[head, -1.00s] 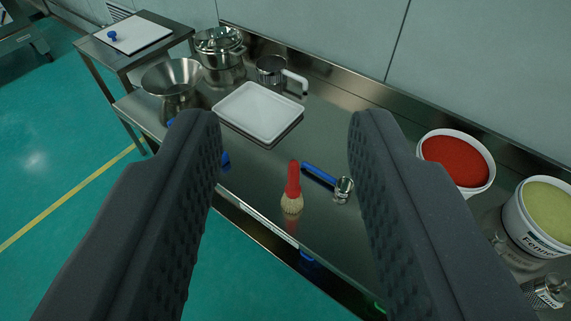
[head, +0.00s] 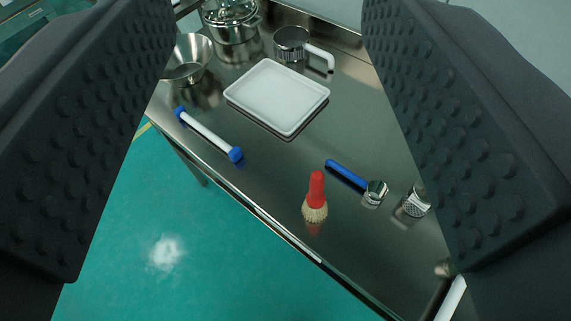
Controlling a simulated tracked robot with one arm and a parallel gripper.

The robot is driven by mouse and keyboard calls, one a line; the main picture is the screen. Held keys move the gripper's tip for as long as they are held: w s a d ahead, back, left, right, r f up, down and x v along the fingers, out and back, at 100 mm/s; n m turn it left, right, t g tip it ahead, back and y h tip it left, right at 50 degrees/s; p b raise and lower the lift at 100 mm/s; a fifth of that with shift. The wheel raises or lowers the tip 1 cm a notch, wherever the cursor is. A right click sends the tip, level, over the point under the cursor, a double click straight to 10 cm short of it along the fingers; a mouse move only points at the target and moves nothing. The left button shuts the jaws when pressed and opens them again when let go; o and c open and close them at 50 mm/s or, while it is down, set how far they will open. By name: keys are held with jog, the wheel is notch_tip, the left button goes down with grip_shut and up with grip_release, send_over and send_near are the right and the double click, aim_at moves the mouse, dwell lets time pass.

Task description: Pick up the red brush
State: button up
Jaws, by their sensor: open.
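The red brush (head: 316,190) is on the steel table near its front edge. Its red handle points to the back and its pale bristles face the front. My gripper (head: 268,12) is open and empty. Its two dark, studded fingers frame the left and right sides of the view, with the brush between them and apart from both.
A blue-handled scoop (head: 347,175) lies just right of the brush, with a metal shaker (head: 416,201) beyond it. A white tray (head: 278,96), a white rod with blue ends (head: 208,134), a steel bowl (head: 188,60), a pot (head: 232,20) and a handled sieve cup (head: 292,44) stand farther back.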

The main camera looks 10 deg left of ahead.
jog(key=w+a+f+m+t+p, duration=0.15)
jog(key=w+a+f, duration=0.25)
jog(key=w+f, duration=0.7)
jog(key=m+h+p, duration=0.2)
jog(key=m+h, duration=0.2)
jog(key=h, duration=0.2)
send_near(312, 187)
jog(key=w+a+r, duration=0.4)
jog(key=w+r, duration=0.3)
jog(key=r, duration=0.3)
jog(key=s+d+f+g+h, duration=0.2)
jog(key=s+f+h, duration=0.3)
jog(key=f, duration=0.5)
jog(key=shift+y, duration=0.7)
jog(key=x, duration=0.6)
jog(key=shift+w+d+r, duration=0.15)
jog(key=shift+d+r, duration=0.05)
jog(key=shift+d, duration=0.15)
jog(key=shift+r+b+x, duration=0.15)
jog(key=shift+b+x, duration=0.15)
jog(key=shift+x, duration=1.15)
jog(key=shift+r+b+x, duration=0.15)
jog(key=shift+b+x, duration=0.1)
jog(key=shift+x, duration=1.2)
jog(key=shift+d, duration=0.1)
grip_shut()
